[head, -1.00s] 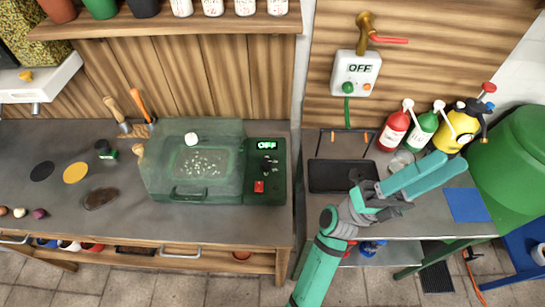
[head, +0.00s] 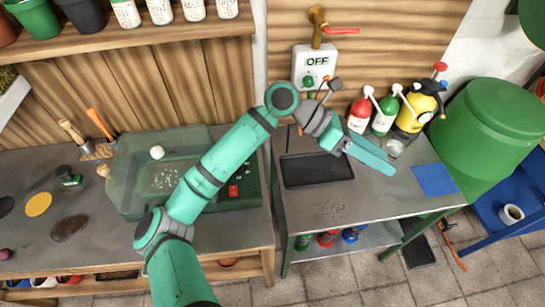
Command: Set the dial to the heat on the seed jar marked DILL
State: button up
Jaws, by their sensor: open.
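The green propagator (head: 130,185) sits on the left bench under a clear cover with a white knob. Its red switch (head: 233,191) shows, but my forearm hides its display and dial area. A white wall box (head: 315,65) under the tap reads OFF and has a green knob (head: 308,81). My gripper (head: 380,163) is open and empty, above the right bench beside the black tray, apart from both control panels.
A black tray (head: 317,171) and a blue mat (head: 434,179) lie on the right bench (head: 372,205). Red and green pump bottles (head: 360,114) and a yellow sprayer (head: 418,108) stand behind my gripper. A green barrel (head: 500,130) stands at right.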

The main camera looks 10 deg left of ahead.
jog(key=w+a+f+n+t+y, duration=0.1)
jog(key=w+a+f+y, duration=0.4)
jog(key=a, duration=1.3)
jog(key=w+a+n+t+y, duration=0.15)
jog(key=a+y, duration=0.65)
jog(key=a, duration=1)
jog(key=f, duration=0.7)
jog(key=s+f, duration=0.1)
jog(key=f, duration=0.2)
jog(key=shift+d+f, duration=0.2)
jog(key=shift+d, duration=0.15)
jog(key=shift+d+f, duration=0.15)
jog(key=shift+s+a, duration=0.1)
jog(key=shift+a, duration=0.15)
jog(key=c, duration=1)
jog(key=shift+c, duration=0.3)
